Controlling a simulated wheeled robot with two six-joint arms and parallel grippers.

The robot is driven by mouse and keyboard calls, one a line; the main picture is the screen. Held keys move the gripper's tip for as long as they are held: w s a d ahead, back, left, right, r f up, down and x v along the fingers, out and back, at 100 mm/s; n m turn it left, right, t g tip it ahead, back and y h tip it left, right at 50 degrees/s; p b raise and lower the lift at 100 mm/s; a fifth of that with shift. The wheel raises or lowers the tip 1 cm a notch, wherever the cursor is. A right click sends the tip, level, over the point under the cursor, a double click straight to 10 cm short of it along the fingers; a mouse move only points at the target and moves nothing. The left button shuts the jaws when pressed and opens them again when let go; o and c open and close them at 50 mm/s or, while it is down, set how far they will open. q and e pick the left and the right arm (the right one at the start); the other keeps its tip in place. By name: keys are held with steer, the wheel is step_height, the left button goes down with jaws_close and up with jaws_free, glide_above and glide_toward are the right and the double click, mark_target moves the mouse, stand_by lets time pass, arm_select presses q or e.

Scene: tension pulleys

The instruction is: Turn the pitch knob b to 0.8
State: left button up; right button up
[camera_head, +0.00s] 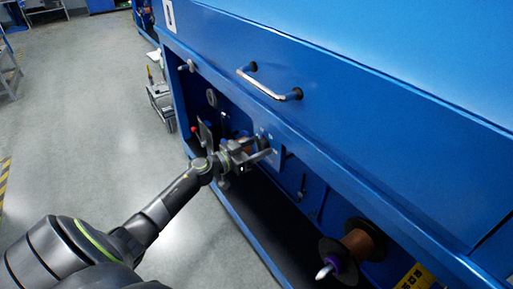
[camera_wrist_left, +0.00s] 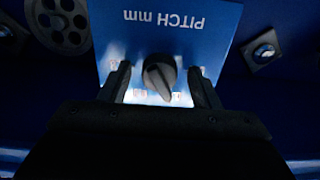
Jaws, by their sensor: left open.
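In the left wrist view a black knob (camera_wrist_left: 160,75) sits on a light blue plate (camera_wrist_left: 225,22) with the words "PITCH mm" upside down. The knob has a pale pointer. Small scale labels beside it are too small to read. My left gripper (camera_wrist_left: 160,92) is open, with one finger on each side of the knob and a visible gap to it. In the head view my left gripper (camera_head: 258,156) reaches into the open bay of the blue machine (camera_head: 330,120); the knob cannot be made out there. My right gripper is not in view.
A handle (camera_head: 268,84) sticks out from the machine's upper cover. A copper-coloured spool (camera_head: 362,241) is at the lower right of the bay. Another small knob (camera_wrist_left: 264,51) and a dark pulley wheel (camera_wrist_left: 62,22) flank the plate. Open floor (camera_head: 90,110) lies at left.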

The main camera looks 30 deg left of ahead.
arm_select(q)
steer(key=c, duration=1)
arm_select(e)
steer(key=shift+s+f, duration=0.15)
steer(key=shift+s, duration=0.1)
